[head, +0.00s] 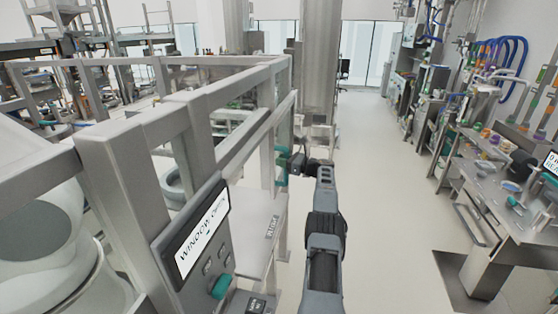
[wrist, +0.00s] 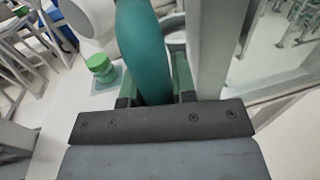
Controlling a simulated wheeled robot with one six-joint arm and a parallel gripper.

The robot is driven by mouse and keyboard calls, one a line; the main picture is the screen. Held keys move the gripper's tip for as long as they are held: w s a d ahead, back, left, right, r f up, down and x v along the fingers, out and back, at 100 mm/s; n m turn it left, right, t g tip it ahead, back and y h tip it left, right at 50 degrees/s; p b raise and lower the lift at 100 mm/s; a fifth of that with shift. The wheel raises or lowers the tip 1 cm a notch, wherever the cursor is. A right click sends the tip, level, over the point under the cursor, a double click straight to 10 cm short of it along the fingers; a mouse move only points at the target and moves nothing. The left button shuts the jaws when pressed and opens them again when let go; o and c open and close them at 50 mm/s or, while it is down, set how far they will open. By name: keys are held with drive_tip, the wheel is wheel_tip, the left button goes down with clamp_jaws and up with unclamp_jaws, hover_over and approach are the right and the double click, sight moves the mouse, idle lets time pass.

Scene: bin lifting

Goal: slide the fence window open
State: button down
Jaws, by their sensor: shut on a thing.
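The grey metal fence (head: 190,110) runs along the left of the head view. My gripper (head: 283,168) is at its far right post, at the end of my outstretched arm. In the wrist view my gripper (wrist: 155,85) is shut on an upright teal handle (wrist: 143,45), with a green finger on each side of it. The handle stands beside a grey upright bar (wrist: 210,45), and a see-through pane (wrist: 280,75) shows to the right of that bar.
A dark panel (head: 193,240) on the near fence has a white label starting with "WINDOW" and a teal button (head: 221,287). A bench with tools (head: 515,180) lines the right side. The floor aisle (head: 385,190) between them is clear.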

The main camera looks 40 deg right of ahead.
drive_tip(key=shift+w+d, duration=0.15)
drive_tip(key=shift+w, duration=0.05)
idle(0.4)
drive_tip(key=c, duration=0.9)
unclamp_jaws()
drive_tip(key=shift+s+d, duration=0.1)
drive_tip(key=b+v, duration=0.5)
drive_tip(key=v, duration=0.8)
drive_tip(key=shift+s+d, duration=0.15)
drive_tip(key=shift+s, duration=0.15)
